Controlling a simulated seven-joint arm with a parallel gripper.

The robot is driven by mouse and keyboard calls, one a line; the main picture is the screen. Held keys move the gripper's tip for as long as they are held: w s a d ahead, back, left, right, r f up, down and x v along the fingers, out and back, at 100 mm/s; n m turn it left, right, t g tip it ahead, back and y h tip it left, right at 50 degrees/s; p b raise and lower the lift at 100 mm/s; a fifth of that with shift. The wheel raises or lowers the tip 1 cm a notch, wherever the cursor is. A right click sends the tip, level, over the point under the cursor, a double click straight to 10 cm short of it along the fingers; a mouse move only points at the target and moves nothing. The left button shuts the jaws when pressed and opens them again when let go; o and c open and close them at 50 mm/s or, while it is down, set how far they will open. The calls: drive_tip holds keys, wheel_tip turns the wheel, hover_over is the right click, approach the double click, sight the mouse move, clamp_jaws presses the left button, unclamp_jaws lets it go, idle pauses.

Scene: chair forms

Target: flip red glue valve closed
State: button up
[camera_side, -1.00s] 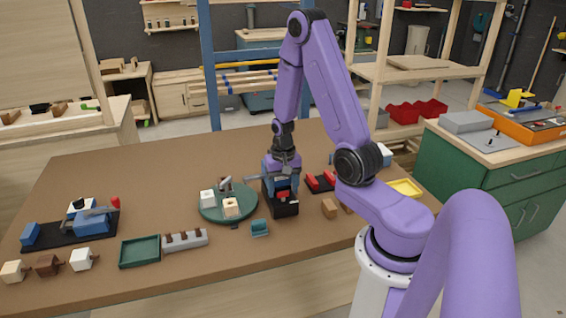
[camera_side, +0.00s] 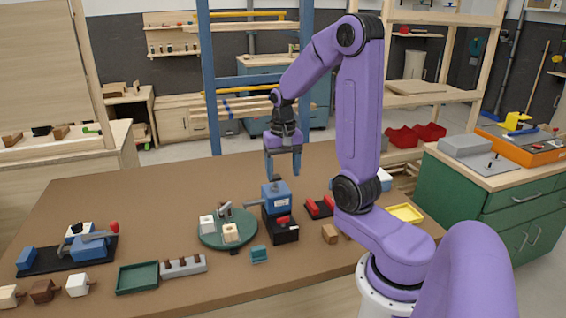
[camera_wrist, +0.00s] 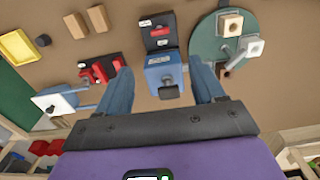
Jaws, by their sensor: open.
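A blue box-shaped unit (camera_side: 276,197) with a pale label stands on a black base (camera_side: 288,235), with a small red part (camera_side: 283,219) at its front. The unit also shows in the wrist view (camera_wrist: 163,74), with a dark knob on its near side. A red two-part fixture (camera_side: 320,207) on a dark plate sits just right of it, and in the wrist view (camera_wrist: 101,70) it lies left of the blue unit. I cannot tell which red part is the glue valve. My gripper (camera_side: 283,172) is open and empty, above the blue unit. Its fingers (camera_wrist: 160,68) point down either side.
A green round plate (camera_side: 212,240) with pale blocks stands close left of the unit. A yellow tray (camera_side: 405,213) is at right. The back left of the table is clear.

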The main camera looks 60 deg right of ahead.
drive_tip(key=shift+r, duration=0.95)
drive_tip(key=s+a+n, duration=0.3)
drive_tip(key=a+n, duration=0.7)
drive_tip(key=a, duration=0.5)
drive_tip(key=s+a+n, duration=0.3)
drive_tip(key=s+n, duration=0.3)
drive_tip(key=s, duration=0.1)
drive_tip(key=s+a+n, duration=0.4)
drive_tip(key=s+n, duration=0.1)
drive_tip(key=s, duration=0.3)
drive_tip(key=shift+a+n, duration=0.25)
drive_tip(key=shift+n, duration=0.15)
